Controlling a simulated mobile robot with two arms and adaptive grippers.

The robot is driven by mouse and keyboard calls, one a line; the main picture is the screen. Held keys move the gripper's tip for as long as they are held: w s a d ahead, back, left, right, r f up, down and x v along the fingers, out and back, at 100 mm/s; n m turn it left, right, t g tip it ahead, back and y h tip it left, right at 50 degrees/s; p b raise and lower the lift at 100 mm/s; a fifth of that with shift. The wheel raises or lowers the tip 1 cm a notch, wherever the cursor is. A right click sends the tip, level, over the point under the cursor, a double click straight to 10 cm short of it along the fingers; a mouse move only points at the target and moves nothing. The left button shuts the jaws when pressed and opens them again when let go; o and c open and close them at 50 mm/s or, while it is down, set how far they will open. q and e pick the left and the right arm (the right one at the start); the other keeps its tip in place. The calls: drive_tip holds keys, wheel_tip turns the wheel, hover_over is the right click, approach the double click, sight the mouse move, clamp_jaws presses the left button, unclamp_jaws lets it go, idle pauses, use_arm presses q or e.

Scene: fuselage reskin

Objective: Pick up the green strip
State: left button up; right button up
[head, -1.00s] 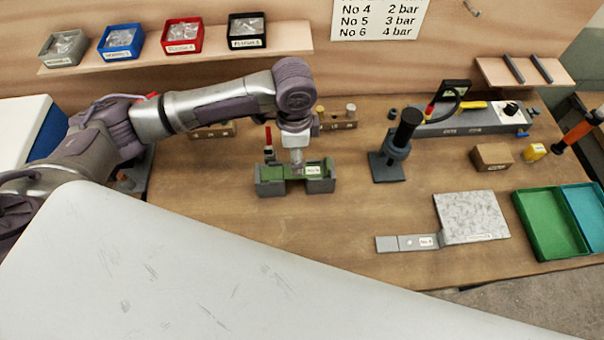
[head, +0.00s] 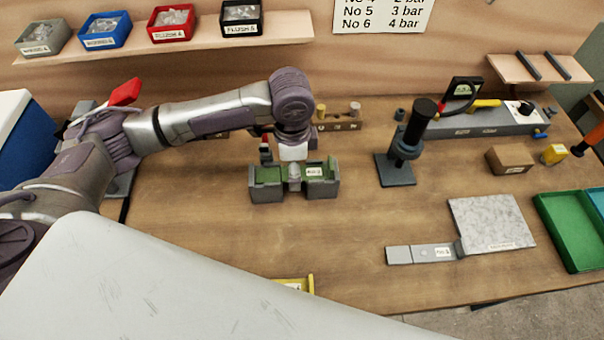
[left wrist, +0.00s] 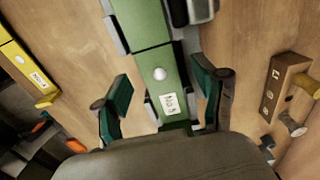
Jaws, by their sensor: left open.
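The green strip (head: 267,175) lies in a grey holder (head: 266,195) on the wooden bench in the head view. It carries a small white label near its right end. My left gripper (head: 294,182) points down over the strip's middle and hides part of it. In the left wrist view the green strip (left wrist: 150,58) runs up between the two fingers of my left gripper (left wrist: 162,92). The fingers are open, one on each side of the strip, with gaps showing. Whether they reach down to its level I cannot tell. My right gripper is in no view.
A black-handled tool on a stand (head: 397,165) is right of the holder. A grey strip (head: 420,254) and a speckled plate (head: 492,222) lie at front right. A yellow piece (head: 310,284) shows by the large pale panel (head: 180,290) in front. Bare bench surrounds the holder.

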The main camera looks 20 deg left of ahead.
use_arm(q)
drive_tip(key=c, duration=1.3)
drive_tip(key=shift+r, duration=0.15)
